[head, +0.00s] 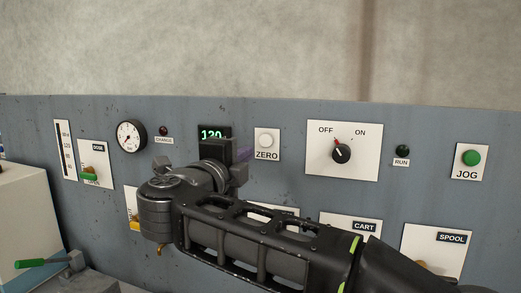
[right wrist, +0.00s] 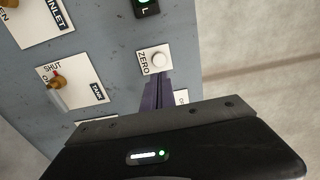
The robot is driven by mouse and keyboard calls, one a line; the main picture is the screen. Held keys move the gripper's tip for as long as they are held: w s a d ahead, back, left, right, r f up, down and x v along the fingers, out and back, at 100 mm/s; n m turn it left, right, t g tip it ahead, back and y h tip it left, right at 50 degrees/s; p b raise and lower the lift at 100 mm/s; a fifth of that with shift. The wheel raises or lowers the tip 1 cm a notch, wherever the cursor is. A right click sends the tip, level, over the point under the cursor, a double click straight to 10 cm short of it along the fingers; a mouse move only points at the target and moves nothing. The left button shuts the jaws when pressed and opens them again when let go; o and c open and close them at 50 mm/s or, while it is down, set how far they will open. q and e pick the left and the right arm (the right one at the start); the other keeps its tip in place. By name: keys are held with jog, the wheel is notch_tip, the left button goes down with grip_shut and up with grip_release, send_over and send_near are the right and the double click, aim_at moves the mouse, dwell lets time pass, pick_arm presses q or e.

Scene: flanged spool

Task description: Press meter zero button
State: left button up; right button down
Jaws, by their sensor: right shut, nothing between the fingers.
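The zero button (head: 266,141) is a round white button on a white plate marked ZERO, on the grey panel. It also shows in the right wrist view (right wrist: 159,60). The meter display (head: 212,133) with green digits, reading about 120, is just left of it and partly hidden by my right gripper. My right gripper (head: 243,154) has dark purple fingers and is shut and empty. In the head view its fingers are just left of the ZERO plate. In the right wrist view the fingertips (right wrist: 158,80) are just below the button; I cannot tell the gap in depth.
An OFF/ON knob (head: 341,153), a dark RUN lamp (head: 402,151) and a green JOG button (head: 472,158) are to the right. A round gauge (head: 131,136) is to the left. CART (head: 365,226) and SPOOL (head: 451,239) plates are below, with my right arm in front.

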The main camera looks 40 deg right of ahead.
aim_at(265, 141)
jog(key=p+x, duration=0.2)
jog(key=x, duration=0.8)
jog(key=shift+w+d+f, duration=0.1)
jog(key=shift+w, duration=0.05)
